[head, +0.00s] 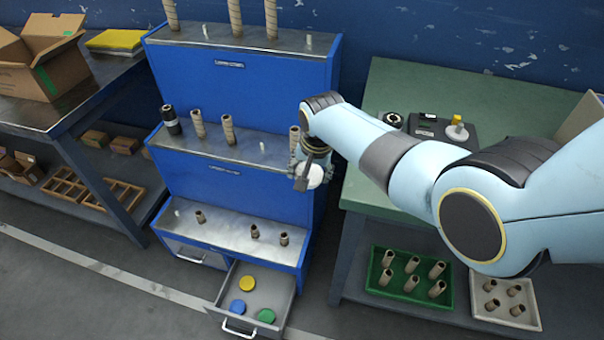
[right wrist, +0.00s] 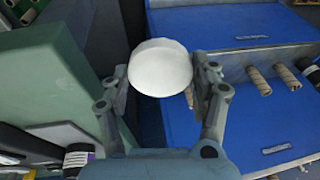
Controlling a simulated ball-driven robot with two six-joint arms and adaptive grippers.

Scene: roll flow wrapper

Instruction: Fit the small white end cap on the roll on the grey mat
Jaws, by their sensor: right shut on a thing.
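My right gripper (head: 310,160) is shut on a round white end cap (head: 314,177), in front of the right side of the blue stepped cabinet. In the right wrist view the cap (right wrist: 160,68) sits between the two fingers of the gripper (right wrist: 162,85), its flat round face showing. No roll on a grey mat can be made out for sure; my right arm hides part of the green table. A dark roll with a pale band (right wrist: 78,157) shows at the lower left of the right wrist view. My left gripper is not in view.
The blue cabinet (head: 240,85) bears several brown tubes on its steps. Its open drawer (head: 283,288) holds yellow, blue and green discs. The green table (head: 400,85) carries a dark device (head: 428,127). Green (head: 385,287) and white (head: 482,305) trays of tubes are below.

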